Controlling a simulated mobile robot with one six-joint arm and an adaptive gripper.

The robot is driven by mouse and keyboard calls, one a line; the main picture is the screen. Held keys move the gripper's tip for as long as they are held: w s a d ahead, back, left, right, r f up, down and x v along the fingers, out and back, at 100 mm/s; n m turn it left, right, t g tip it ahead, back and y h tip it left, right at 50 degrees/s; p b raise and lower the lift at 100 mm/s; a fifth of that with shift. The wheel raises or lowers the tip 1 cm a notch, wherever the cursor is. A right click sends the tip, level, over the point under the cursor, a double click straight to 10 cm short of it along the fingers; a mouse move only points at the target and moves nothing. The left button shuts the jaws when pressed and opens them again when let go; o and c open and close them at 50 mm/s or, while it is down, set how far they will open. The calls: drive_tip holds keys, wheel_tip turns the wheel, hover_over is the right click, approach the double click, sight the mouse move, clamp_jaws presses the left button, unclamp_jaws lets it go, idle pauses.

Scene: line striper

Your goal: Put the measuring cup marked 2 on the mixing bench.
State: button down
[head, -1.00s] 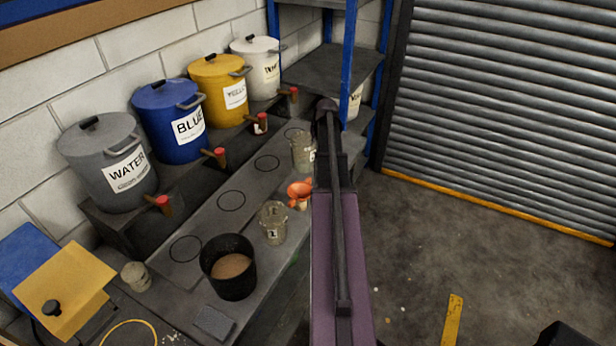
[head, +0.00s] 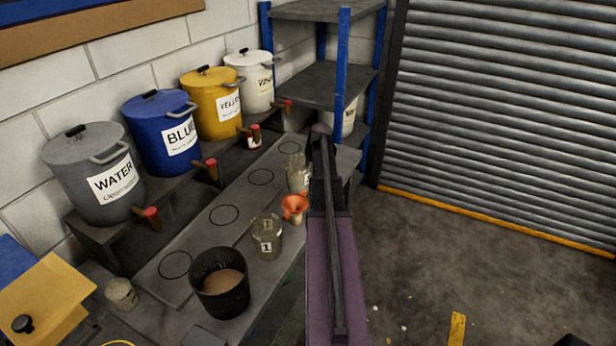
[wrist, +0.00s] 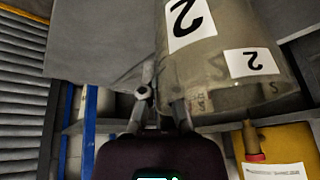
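The clear measuring cup marked 2 (wrist: 222,62) fills the upper middle of the wrist view, upside down there, with its 2 labels near my gripper (wrist: 160,90). One finger shows beside the cup's wall and the other overlaps it. Whether they press on it is unclear. In the head view the cup (head: 296,174) is upright over the grey bench (head: 205,248), just left of my arm, which partly covers its label. My fingertips are hidden in that view. A second clear cup marked 1 (head: 266,240) stands nearer on the bench.
An orange funnel (head: 294,207) sits between the cups. A black tub of brown material (head: 220,285) stands nearer. Grey, blue, yellow and white lidded buckets with taps line the raised ledge at left. A blue-posted shelf (head: 335,85) stands behind. The floor at right is mostly clear.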

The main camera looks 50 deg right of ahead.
drive_tip(key=shift+f, duration=0.1)
drive_tip(key=shift+f+b, duration=1.8)
drive_tip(key=shift+b, duration=0.1)
drive_tip(key=shift+f, duration=0.15)
drive_tip(key=c, duration=0.8)
unclamp_jaws()
drive_tip(key=shift+r, duration=0.25)
drive_tip(key=p+v, duration=1.1)
drive_tip(key=v, duration=0.1)
drive_tip(key=shift+w, duration=0.1)
